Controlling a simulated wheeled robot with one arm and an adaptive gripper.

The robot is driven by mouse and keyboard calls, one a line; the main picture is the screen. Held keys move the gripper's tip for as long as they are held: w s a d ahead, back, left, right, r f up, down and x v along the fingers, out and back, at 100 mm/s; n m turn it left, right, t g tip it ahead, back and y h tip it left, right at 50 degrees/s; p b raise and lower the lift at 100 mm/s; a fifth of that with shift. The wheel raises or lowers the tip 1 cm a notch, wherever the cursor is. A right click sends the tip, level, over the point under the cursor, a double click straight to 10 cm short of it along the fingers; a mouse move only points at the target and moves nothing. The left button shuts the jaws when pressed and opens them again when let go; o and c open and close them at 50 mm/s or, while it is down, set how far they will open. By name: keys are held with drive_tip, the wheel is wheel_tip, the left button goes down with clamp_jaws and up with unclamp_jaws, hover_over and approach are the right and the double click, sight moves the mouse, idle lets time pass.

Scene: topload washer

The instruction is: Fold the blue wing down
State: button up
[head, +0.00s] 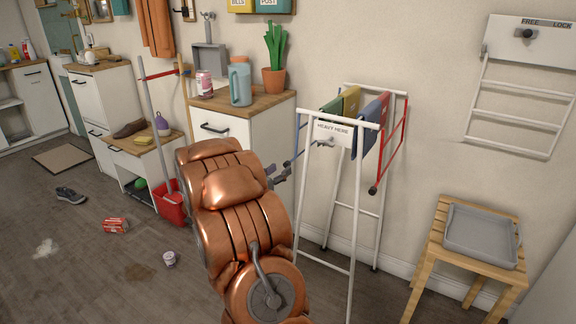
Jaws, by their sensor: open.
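A white drying rack (354,200) stands right of centre, with a sign reading "HEAVY HERE" on its near side. The blue wing (300,154) shows only as short blue bars at the rack's left side. Its lower part is hidden behind my arm and gripper, so I cannot tell its full angle. My gripper (284,174) is dark grey, open, and close to the blue bars. I cannot tell whether it touches them. The red wing (404,135) is on the rack's right side, with a dark knob at its lower end.
Green, yellow, blue and red cloths (368,130) hang on the rack. A white cabinet (235,128) with a cup, can and plant stands behind my arm. A wooden stool (434,240) with a grey tray is at right. A red bucket (172,205) and litter lie left.

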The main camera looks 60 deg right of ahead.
sight(284, 167)
drive_tip(key=shift+w+d+b, duration=0.15)
drive_tip(key=shift+d+b, duration=0.15)
drive_tip(key=shift+d, duration=2.7)
drive_tip(key=shift+c, duration=0.4)
clamp_jaws()
